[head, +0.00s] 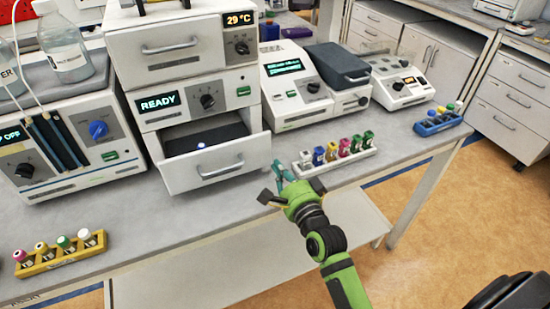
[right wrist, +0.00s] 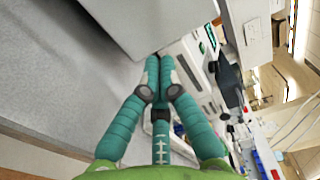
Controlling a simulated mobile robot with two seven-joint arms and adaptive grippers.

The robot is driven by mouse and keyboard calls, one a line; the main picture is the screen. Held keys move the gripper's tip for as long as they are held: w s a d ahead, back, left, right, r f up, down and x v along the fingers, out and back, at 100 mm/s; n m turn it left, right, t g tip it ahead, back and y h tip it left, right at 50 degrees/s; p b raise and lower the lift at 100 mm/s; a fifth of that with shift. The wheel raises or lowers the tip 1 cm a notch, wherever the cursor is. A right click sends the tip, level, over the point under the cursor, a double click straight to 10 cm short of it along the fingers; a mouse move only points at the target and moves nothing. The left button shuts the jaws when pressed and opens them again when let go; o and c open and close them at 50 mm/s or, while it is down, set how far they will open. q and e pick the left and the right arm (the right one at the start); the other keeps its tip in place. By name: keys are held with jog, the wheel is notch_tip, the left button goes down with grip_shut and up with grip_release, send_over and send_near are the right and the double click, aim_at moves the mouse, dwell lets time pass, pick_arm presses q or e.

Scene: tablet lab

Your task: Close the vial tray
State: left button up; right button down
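The vial tray (head: 216,168) is a white drawer with a dark inside, pulled out of the front of the machine whose display reads READY (head: 160,103). A small bright light shows inside it, and a bar handle (head: 221,171) is on its front. My right gripper (head: 279,176) is just right of the drawer's front corner, low over the bench, and looks apart from it in the head view. In the right wrist view its teal fingers (right wrist: 159,62) are together with nothing seen between them, beside a pale panel that looks like the drawer. My left gripper is out of view.
A white rack of coloured vials (head: 335,160) stands just right of my gripper. A yellow vial rack (head: 61,254) is at the front left and a blue one (head: 438,124) at the far right. More instruments line the back. Bench before the drawer is clear.

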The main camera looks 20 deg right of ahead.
aim_at(270, 155)
jog(key=shift+w, duration=1.5)
jog(key=w+b, duration=0.1)
jog(key=w, duration=0.4)
jog(key=w+b, duration=0.2)
jog(key=w, duration=0.4)
jog(key=shift+w+a+f, duration=0.15)
jog(key=shift+a, duration=0.05)
jog(key=shift+w, duration=0.35)
jog(key=shift+r, duration=0.4)
